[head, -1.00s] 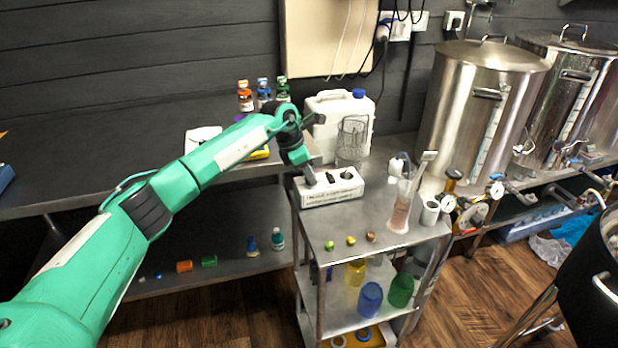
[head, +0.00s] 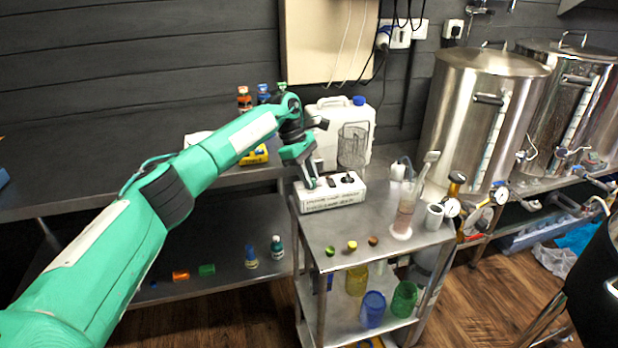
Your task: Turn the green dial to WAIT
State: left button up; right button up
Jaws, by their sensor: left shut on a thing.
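A white box (head: 336,199) with dark print on its front stands at the back left of the metal cart. Two dark knobs show on its top, a middle one (head: 331,181) and a right one (head: 348,178). My left gripper (head: 312,183) points down at the left end of the box top and is shut on the dial there. The fingers cover this dial, so its green colour and its pointer cannot be seen. I cannot read the word WAIT or any setting mark. My right gripper is not in view.
A wire basket (head: 353,146) and a white jug (head: 330,112) stand close behind the box. A cylinder (head: 404,212) and small caps (head: 352,246) are on the cart (head: 375,275). Steel kettles (head: 470,120) stand to the right. The cart top's front is mostly clear.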

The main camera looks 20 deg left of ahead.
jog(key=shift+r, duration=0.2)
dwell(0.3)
pick_arm(q)
jog(key=o, duration=1)
jog(key=v, duration=1.3)
jog(key=shift+r, duration=0.4)
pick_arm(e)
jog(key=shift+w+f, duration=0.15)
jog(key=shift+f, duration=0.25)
pick_arm(q)
jog(key=shift+w+a, duration=0.1)
